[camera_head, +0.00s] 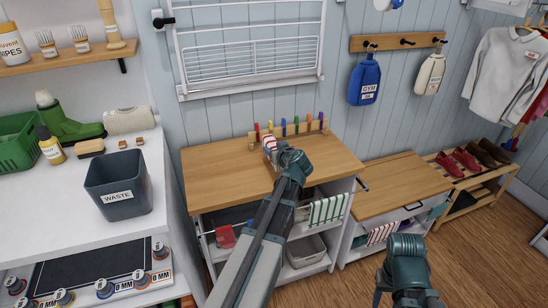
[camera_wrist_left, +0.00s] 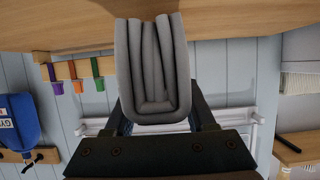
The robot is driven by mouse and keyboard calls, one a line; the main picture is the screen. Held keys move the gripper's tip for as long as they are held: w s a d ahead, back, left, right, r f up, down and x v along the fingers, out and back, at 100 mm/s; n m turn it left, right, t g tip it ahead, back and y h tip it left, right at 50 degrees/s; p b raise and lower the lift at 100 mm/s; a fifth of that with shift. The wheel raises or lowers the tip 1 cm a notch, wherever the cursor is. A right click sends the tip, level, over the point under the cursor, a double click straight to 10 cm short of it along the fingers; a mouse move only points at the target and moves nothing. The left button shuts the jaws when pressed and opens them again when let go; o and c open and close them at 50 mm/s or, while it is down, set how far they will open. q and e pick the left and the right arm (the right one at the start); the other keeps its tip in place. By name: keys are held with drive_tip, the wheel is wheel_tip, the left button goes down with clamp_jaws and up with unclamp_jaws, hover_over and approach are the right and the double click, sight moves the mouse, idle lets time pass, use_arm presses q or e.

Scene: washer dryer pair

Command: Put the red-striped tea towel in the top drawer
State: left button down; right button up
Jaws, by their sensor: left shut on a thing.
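My left gripper (camera_head: 274,150) is shut on a folded cloth above the back of the left wooden worktop. In the head view a small part of this striped towel (camera_head: 268,143) shows red and white. In the left wrist view the folded towel (camera_wrist_left: 152,75) looks grey, in several layers between the fingers. My arm hides part of it. Another red-and-white striped cloth (camera_head: 381,233) hangs at the front of the right wooden-topped cabinet (camera_head: 388,188). I cannot tell which front is the top drawer. My right arm shows at the lower right, but its jaws do not.
A peg rack (camera_head: 290,129) with coloured pegs stands behind the worktop (camera_head: 215,175). A waste bin (camera_head: 118,185) stands on the white counter at left. A shoe rack (camera_head: 485,190) is at right.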

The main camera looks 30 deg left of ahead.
use_arm(q)
wheel_tip(320, 180, down, 4)
drive_tip(key=b, duration=0.3)
drive_tip(key=shift+w+a+b, duration=0.1)
drive_tip(key=shift+b, duration=0.25)
drive_tip(key=shift+r, duration=0.15)
drive_tip(key=shift+c, duration=1.1)
unclamp_jaws()
